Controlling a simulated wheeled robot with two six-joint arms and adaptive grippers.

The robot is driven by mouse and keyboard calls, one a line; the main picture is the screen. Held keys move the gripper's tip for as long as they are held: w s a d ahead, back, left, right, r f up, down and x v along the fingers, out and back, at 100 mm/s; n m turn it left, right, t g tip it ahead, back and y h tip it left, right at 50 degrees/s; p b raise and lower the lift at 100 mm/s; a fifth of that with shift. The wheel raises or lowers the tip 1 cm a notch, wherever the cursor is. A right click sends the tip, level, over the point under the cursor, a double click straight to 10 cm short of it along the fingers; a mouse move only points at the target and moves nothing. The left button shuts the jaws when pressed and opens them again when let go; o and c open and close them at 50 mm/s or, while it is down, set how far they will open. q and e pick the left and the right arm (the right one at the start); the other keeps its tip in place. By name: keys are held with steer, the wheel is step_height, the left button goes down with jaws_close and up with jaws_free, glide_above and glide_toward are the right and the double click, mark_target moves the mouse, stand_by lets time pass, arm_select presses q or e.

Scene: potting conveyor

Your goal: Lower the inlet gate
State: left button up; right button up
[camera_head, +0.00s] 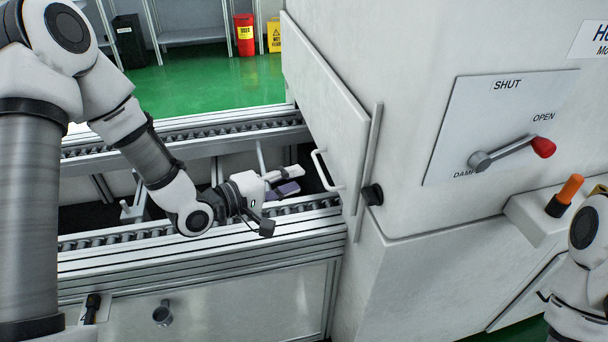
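The inlet gate (325,105) is a flat white panel on the machine's left face, beside a vertical metal guide rail. A white U-shaped handle (322,170) sticks out near its lower edge. The conveyor runs up to the dark opening below the panel. My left gripper (294,180) is just left of the handle and looks apart from it. Its two fingers, one pale and one purplish, are spread with a gap and nothing shows between them. My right arm shows at the right edge; its gripper is out of view.
A roller conveyor (200,258) with metal side rails lies below my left arm. A black knob (373,194) is beside the gate rail. A damper lever (505,152) with a red knob points to OPEN. An orange-topped handle (565,195) stands at right.

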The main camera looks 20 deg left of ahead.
mark_target(320, 169)
arm_select(q)
steer(key=x, duration=0.8)
steer(key=shift+d+r, duration=0.15)
steer(key=shift+r, duration=0.1)
steer(key=shift+c, duration=1.1)
jaws_close()
